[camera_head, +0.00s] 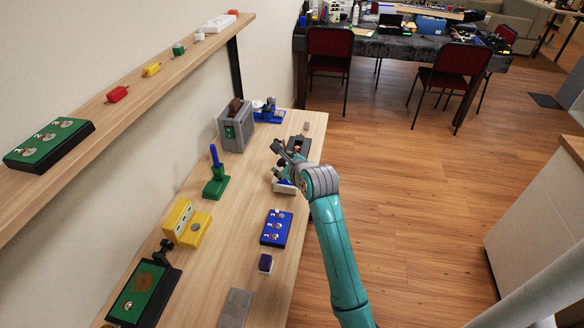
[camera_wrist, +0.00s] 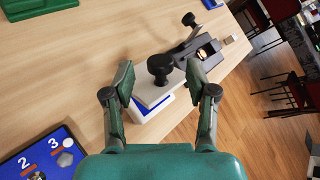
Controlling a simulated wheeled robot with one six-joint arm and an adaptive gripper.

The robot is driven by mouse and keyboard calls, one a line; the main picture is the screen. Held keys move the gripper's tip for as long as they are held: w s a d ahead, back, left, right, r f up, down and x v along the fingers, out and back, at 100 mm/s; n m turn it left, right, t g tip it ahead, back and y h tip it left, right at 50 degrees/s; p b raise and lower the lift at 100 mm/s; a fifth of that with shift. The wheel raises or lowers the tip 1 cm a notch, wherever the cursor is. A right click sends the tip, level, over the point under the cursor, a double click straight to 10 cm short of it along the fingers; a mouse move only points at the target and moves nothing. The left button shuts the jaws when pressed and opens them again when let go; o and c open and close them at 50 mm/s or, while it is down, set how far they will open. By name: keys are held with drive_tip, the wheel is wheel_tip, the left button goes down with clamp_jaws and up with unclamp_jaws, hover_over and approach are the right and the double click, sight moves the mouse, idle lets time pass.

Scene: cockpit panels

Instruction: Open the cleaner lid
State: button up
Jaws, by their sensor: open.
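A black round knob (camera_wrist: 160,68) stands up from the lid, which looks flat and closed. In the head view, the device's white and blue side (camera_head: 284,187) shows beneath my arm, and the rest is mostly hidden. My gripper (camera_wrist: 159,78) is open and empty, its two green fingers spread left and right of the knob in the picture. I cannot tell how far above the lid the fingertips are. In the head view, my gripper (camera_head: 287,160) is over the device.
A dark part with a lever (camera_wrist: 198,45) adjoins the lid's far end. A blue numbered panel (camera_head: 276,228), a green stand (camera_head: 215,180), a yellow block (camera_head: 186,224) and a grey toaster-like box (camera_head: 236,126) stand on the wooden table (camera_head: 240,262). A shelf (camera_head: 120,99) runs above left.

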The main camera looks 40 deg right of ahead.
drive_tip(key=v, duration=0.8)
idle(0.4)
